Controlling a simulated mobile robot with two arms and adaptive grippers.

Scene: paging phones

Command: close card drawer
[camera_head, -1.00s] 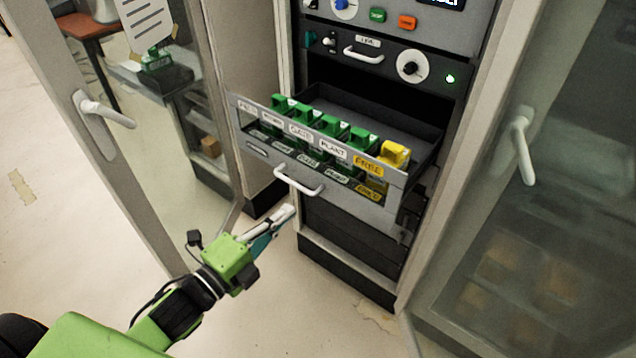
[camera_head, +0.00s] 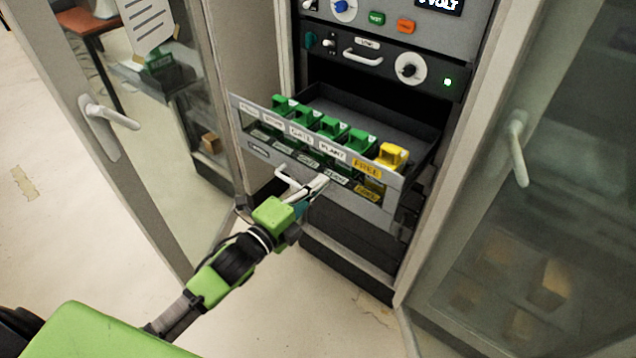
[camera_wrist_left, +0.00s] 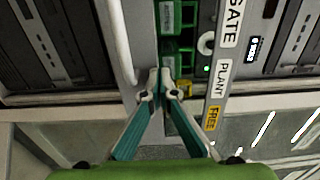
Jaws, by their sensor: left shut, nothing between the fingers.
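The card drawer (camera_head: 262,151) is pulled out of the rack, its grey front tilted in the head view. It holds a row of green modules (camera_head: 331,125) and one yellow module (camera_head: 392,155), with labels such as PLANT and FREE. A white bar handle (camera_head: 284,180) is on the drawer front. My left gripper (camera_head: 320,182) is shut and empty, its tips at the drawer front just right of the handle; contact is unclear. In the left wrist view the fingertips (camera_wrist_left: 161,92) meet beside the handle (camera_wrist_left: 118,45). My right gripper is not in view.
Glass cabinet doors stand open on both sides, with white handles at left (camera_head: 108,113) and right (camera_head: 517,148). Above the drawer is a panel with a knob (camera_head: 409,66) and a green light. The floor (camera_head: 40,240) at left is clear.

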